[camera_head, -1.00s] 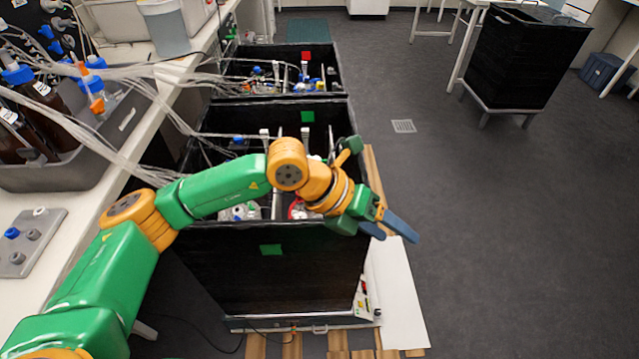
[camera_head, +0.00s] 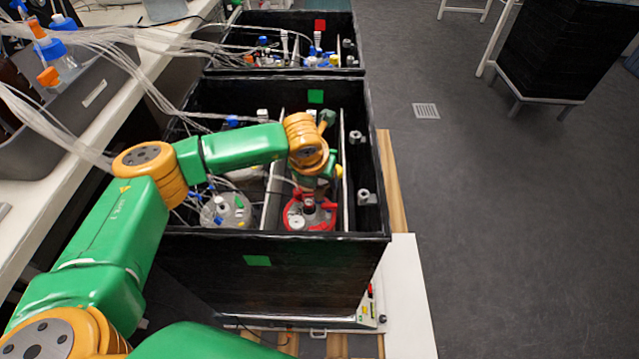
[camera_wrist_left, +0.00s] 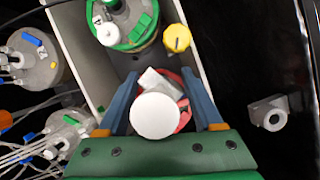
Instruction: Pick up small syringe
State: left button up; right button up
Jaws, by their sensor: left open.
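In the left wrist view, a white round disc (camera_wrist_left: 155,115) with a pale block behind it sits between my left gripper's fingers; it looks like the top of the small syringe, its lower part hidden. It is above a red-topped vessel (camera_wrist_left: 186,112). My left gripper (camera_wrist_left: 159,76) is open, with a blue finger on each side of the disc and no clear grip on it. In the head view, my left wrist reaches down into the near black box, above the red-topped vessel (camera_head: 325,218), and hides the fingertips. My right gripper is not in view.
The near black box (camera_head: 310,270) has high walls and a pale divider (camera_head: 274,190). A green-topped vessel (camera_wrist_left: 128,28) and a yellow cap (camera_wrist_left: 177,38) are close to the fingers. A grey fitting (camera_wrist_left: 268,114) is on the right wall. Tubes run in from the left bench.

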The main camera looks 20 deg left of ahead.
pick_arm(q)
jog(key=shift+s+r, duration=0.1)
jog(key=shift+s, duration=0.05)
jog(key=c, duration=0.5)
grip_shut()
